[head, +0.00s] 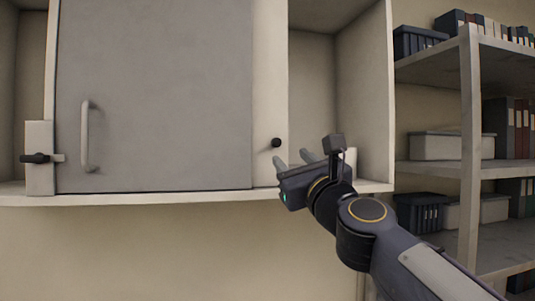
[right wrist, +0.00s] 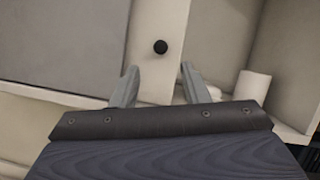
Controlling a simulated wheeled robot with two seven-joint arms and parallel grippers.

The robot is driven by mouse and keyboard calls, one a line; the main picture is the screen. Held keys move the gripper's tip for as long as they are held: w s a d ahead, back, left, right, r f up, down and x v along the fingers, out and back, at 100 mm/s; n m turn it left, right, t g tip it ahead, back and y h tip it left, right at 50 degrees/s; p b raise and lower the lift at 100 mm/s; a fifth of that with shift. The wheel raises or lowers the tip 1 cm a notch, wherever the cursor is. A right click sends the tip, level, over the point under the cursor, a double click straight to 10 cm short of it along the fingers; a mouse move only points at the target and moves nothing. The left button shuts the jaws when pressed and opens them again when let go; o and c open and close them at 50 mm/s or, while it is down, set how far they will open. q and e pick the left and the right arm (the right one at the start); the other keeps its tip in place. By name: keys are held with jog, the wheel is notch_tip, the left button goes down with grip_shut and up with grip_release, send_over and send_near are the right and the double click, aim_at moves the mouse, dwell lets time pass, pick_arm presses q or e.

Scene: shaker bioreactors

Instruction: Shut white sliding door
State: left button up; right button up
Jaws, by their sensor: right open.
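The white sliding door (head: 271,70) shows as a strip at the right of the grey door panel (head: 160,90); the rest of it appears hidden behind that panel. A black round knob (head: 276,143) sits low on the strip, and it also shows in the right wrist view (right wrist: 160,47). An open gap of the cabinet (head: 312,90) lies to the right of the white door. My right gripper (head: 294,160) is open and empty, just below and right of the knob. In the right wrist view the knob lies beyond and between the fingertips (right wrist: 158,68), apart from them. My left gripper is out of view.
The grey panel has a vertical handle (head: 87,136). A white plate with a black latch (head: 38,158) is at its left. A white cylinder (right wrist: 253,87) stands in the open gap, right of my gripper. A shelf rack (head: 470,130) with binders and bins is at the right.

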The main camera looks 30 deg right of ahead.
aim_at(278, 145)
jog(key=p+x, duration=0.3)
jog(key=x, duration=0.4)
jog(key=shift+w, duration=0.2)
grip_shut()
